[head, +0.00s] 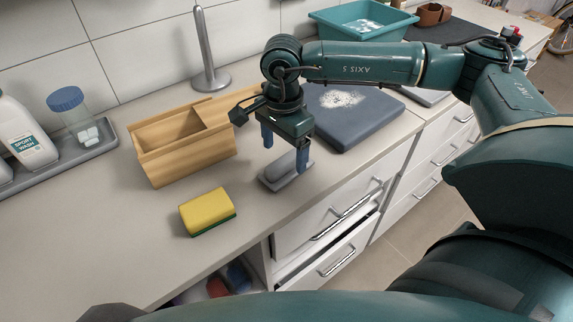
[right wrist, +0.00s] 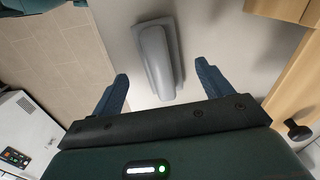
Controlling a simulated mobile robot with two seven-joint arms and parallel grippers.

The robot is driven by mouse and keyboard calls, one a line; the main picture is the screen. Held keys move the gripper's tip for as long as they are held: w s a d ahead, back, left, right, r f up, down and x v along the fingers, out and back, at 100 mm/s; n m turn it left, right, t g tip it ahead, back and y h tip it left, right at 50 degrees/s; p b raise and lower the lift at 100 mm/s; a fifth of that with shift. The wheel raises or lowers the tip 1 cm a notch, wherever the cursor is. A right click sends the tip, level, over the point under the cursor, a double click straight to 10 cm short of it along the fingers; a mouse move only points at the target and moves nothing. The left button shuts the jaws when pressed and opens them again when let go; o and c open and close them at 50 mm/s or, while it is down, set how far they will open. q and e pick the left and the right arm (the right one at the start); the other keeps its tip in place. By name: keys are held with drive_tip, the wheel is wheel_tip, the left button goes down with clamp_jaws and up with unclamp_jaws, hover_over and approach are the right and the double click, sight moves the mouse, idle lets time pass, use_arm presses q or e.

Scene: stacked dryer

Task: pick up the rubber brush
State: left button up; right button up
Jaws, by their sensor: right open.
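The rubber brush (head: 284,174) is a grey block with a rounded handle, lying on the countertop near its front edge. In the right wrist view the brush (right wrist: 154,62) lies just beyond and between the two fingers. My right gripper (head: 285,155) is above the brush, pointing down, with its blue fingers spread wide. It is open and empty; the right wrist view also shows the gap between its fingertips (right wrist: 160,82). One fingertip hides part of the brush in the head view. My left gripper is not in view.
A wooden box (head: 184,143) stands left of the gripper, and a yellow sponge (head: 207,211) lies in front of it. A metal post (head: 207,55) stands behind. A drawer (head: 331,253) below is partly open.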

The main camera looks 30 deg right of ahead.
sight(284, 159)
drive_tip(key=shift+f+p, duration=0.5)
drive_tip(key=shift+f, duration=1.9)
drive_tip(key=c, duration=1.1)
wheel_tip(284, 159, up, 10)
drive_tip(key=shift+r+b, duration=0.1)
drive_tip(key=shift+b, duration=0.6)
